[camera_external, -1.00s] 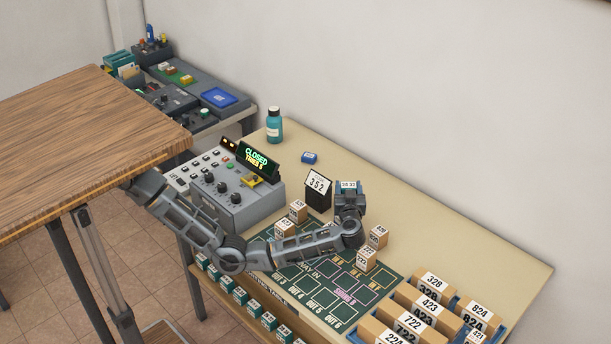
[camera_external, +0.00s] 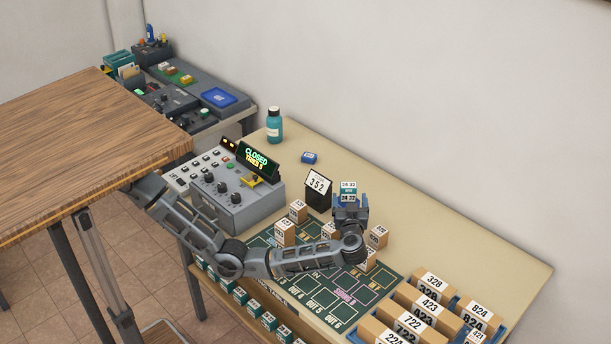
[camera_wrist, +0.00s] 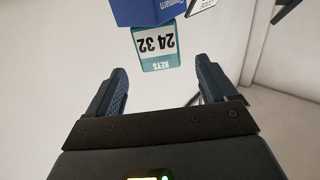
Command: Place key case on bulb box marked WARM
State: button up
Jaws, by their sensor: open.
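The key case (camera_external: 348,190) is a small teal and white block marked 24 32. In the wrist view the key case (camera_wrist: 160,47) appears upside down, with KEYS on its label, against a blue box (camera_wrist: 150,12) that it seems to rest on. That box's lettering is cut off, so I cannot read WARM; in the outside view my gripper hides it. My gripper (camera_external: 350,204) is open, one finger to each side. In the wrist view the case lies beyond the fingertips of my gripper (camera_wrist: 160,75), with a gap between.
A black sign marked 352 (camera_external: 318,190) stands close left of my gripper. Small numbered cartons (camera_external: 378,236) stand around my forearm. A blue box (camera_external: 309,157) and a teal bottle (camera_external: 274,126) stand farther back. Larger boxes (camera_external: 423,308) fill the front right. The table's back right is bare.

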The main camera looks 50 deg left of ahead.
jog(key=shift+b+v, duration=0.4)
jog(key=shift+v, duration=2.4)
